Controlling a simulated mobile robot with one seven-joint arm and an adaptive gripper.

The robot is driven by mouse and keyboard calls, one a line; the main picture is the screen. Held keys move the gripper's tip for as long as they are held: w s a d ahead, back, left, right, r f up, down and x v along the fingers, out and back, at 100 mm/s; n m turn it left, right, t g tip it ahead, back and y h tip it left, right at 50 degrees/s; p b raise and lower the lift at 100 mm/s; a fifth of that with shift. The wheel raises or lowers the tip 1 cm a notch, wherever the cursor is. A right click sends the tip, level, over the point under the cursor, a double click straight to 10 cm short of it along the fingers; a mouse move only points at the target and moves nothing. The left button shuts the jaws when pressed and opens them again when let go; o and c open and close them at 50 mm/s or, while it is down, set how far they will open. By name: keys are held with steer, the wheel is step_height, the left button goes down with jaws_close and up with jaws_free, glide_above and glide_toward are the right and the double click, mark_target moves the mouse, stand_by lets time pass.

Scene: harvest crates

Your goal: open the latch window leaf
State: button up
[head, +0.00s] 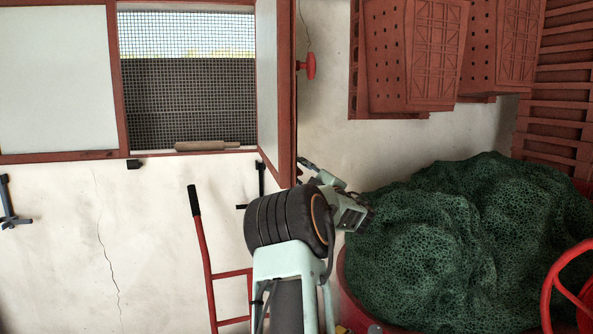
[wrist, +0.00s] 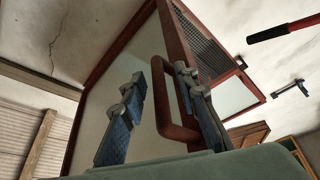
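The latch window leaf (head: 267,75) has a pale pane in a red frame. It stands swung out from the wall at the right of the mesh-covered opening, nearly edge-on in the head view. Its red handle (head: 308,66) is on the leaf's right side. My gripper (head: 318,172) is below the handle, near the leaf's lower edge. In the wrist view, the blue-padded fingers are spread, and the looped handle (wrist: 168,105) appears between them, partly behind the right finger. Nothing is gripped. The leaf's pane (wrist: 120,95) fills the middle of that view.
A closed pale pane (head: 55,80) is left of the mesh screen (head: 185,100). A wooden roller-like piece (head: 210,146) lies on the sill. A red hand-truck frame (head: 207,260) stands below. Green netting (head: 470,240) and red crates (head: 430,50) crowd the right.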

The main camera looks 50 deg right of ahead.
steer(key=v, duration=1.2)
